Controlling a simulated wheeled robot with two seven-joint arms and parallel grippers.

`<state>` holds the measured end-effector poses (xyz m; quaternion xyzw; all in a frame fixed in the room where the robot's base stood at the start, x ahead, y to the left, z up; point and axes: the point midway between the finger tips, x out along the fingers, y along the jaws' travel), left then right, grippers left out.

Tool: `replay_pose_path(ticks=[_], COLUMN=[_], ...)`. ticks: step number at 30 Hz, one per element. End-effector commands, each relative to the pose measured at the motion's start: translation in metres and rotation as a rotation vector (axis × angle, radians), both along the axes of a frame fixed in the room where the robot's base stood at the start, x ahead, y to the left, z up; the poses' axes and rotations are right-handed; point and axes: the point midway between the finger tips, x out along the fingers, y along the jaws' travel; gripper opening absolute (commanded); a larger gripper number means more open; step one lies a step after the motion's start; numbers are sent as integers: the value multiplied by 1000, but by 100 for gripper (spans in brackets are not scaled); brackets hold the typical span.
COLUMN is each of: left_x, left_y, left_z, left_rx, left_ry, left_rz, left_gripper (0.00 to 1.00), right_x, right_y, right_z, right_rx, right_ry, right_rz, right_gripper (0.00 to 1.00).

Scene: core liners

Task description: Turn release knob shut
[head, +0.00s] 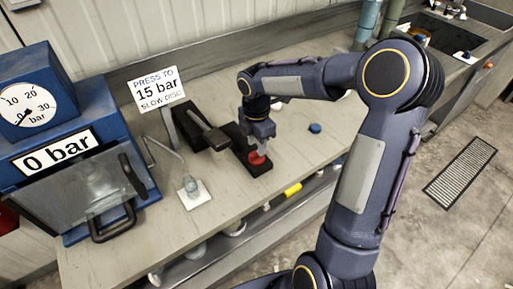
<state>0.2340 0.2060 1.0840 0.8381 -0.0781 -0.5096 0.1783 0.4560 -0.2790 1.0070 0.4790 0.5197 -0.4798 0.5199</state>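The release knob looks to be the red round part (257,158) on a small black block (262,169) on the bench. My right gripper (261,143) points down directly above the red knob, its fingertips at or very near it. I cannot tell whether the fingers touch it or how far apart they are. Beside the block to the left is a black unit with a lever handle (208,131). The blue press (90,132) at left has a dial gauge (30,107) and a "0 bar" sign (54,151). My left gripper is not in view.
A sign (160,90) reads "Press to 15 bar, slow disc". A small glass vessel on a white square (194,194) stands in front of the lever unit. A blue cap (315,128) lies to the right. Bottles and a sink are at the back right. A shelf runs below the bench.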

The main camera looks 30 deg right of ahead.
Motion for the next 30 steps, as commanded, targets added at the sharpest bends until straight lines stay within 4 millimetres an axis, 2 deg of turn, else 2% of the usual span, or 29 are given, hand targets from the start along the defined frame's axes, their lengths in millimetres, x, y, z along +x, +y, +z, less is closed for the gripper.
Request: replay_pose_path(ticks=[6, 16, 24, 30], left_x=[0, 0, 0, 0], left_y=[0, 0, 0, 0], left_z=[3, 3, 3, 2], left_rx=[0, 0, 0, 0], left_ry=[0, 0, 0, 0], left_rz=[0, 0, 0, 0], left_gripper=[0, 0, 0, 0], right_x=[-1, 0, 0, 0], right_y=[0, 0, 0, 0], right_z=[-26, -30, -30, -30], right_rx=[1, 0, 0, 1], right_ry=[2, 0, -1, -1], right_rz=[-1, -2, -2, -5], right_gripper=[36, 36, 2, 0])
